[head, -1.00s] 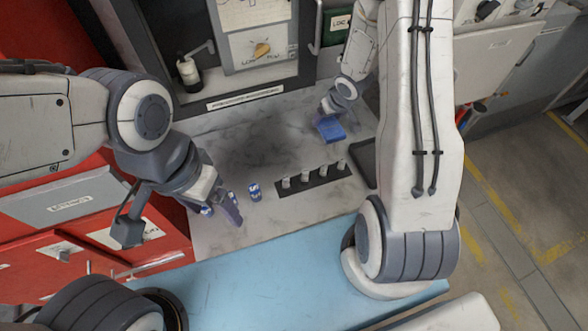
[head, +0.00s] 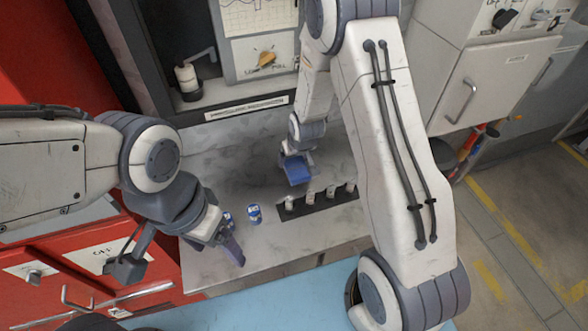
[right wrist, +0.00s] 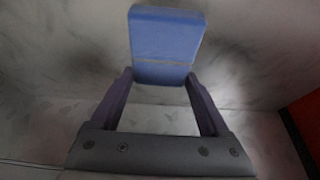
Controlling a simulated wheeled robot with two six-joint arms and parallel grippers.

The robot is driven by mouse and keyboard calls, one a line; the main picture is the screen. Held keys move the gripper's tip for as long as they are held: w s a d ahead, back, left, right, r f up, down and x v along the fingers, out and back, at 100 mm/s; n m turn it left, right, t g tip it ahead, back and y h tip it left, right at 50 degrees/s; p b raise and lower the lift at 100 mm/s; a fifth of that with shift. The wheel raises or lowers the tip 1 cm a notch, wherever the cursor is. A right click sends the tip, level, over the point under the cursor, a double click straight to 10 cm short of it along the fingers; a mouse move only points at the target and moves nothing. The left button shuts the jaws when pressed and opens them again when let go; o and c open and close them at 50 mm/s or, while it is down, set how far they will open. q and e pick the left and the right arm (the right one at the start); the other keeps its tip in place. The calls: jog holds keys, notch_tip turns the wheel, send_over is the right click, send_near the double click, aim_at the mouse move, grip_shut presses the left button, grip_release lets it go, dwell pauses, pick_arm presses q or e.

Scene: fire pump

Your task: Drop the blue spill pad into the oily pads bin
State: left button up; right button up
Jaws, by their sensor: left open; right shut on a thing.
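The blue spill pad (head: 297,170) is in my right gripper (head: 296,156), over the marble-like worktop in the head view. In the right wrist view the pad (right wrist: 166,45) sits between the two fingertips of the right gripper (right wrist: 160,78), which is shut on it. My left gripper (head: 232,246) is open and empty at the worktop's left front edge, near a small blue and white can (head: 254,213). I cannot make out the oily pads bin in either view.
A dark rack (head: 322,201) with several small white pieces stands on the worktop (head: 215,277). Red drawers (head: 100,265) are at the left. A grey cabinet (head: 478,85) stands at the right, with open floor in front. In the right wrist view a red surface (right wrist: 304,115) shows at the right edge.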

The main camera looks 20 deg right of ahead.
aim_at(295, 164)
notch_tip(295, 164, down, 3)
jog(key=shift+f+p, duration=0.15)
jog(key=shift+p, duration=0.25)
jog(key=shift+f, duration=0.35)
jog(key=shift+f, duration=0.1)
